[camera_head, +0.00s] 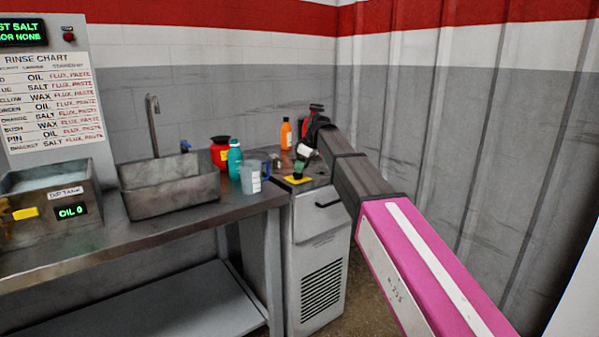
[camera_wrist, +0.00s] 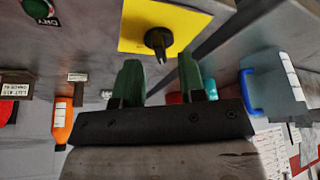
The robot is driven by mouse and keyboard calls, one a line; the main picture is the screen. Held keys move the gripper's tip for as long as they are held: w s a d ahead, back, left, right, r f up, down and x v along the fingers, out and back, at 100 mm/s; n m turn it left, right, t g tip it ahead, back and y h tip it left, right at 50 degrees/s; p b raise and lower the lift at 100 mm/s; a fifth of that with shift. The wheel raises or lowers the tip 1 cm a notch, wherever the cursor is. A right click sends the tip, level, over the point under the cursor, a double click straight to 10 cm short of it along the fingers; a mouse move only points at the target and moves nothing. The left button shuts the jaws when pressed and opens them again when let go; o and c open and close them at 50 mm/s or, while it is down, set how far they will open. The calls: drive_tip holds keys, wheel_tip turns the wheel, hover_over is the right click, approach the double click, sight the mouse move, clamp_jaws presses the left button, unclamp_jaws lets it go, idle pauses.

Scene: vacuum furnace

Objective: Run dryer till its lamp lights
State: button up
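The dryer looks to be the pale cabinet (camera_head: 318,240) with a vent grille and a dark handle, right of the bench. A yellow plate (camera_head: 297,179) lies on its top. In the wrist view the yellow plate (camera_wrist: 130,32) carries a black knob (camera_wrist: 158,40). A round dark green lamp or button (camera_wrist: 38,8) labelled DRY is at the top left of that view; I see no bright glow on it. My gripper (camera_wrist: 160,68) is open, its two green fingers apart and empty, with the knob beyond the gap. I cannot tell whether they touch it.
An orange bottle (camera_head: 286,135) stands behind my gripper. A clear beaker with blue handle (camera_head: 252,176), a teal bottle (camera_head: 235,160) and a red jar (camera_head: 219,155) stand on the bench to the left. A sink (camera_head: 170,190) and dip tank (camera_head: 45,200) are farther left.

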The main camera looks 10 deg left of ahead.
sight(298, 175)
drive_tip(key=shift+x, duration=1.25)
clamp_jaws()
drive_tip(key=shift+m, duration=0.4)
drive_tip(key=m+t, duration=0.1)
drive_tip(key=m, duration=0.1)
drive_tip(key=m+t+h, duration=0.1)
drive_tip(key=m, duration=0.2)
drive_tip(key=shift+s+a, duration=0.1)
drive_tip(key=shift+s, duration=0.15)
drive_tip(key=m+h, duration=0.1)
drive_tip(key=m, duration=0.2)
drive_tip(key=m+t, duration=0.1)
drive_tip(key=m, duration=0.2)
drive_tip(key=shift+a+h, duration=0.15)
drive_tip(key=shift+h, duration=0.25)
drive_tip(key=shift+m, duration=0.3)
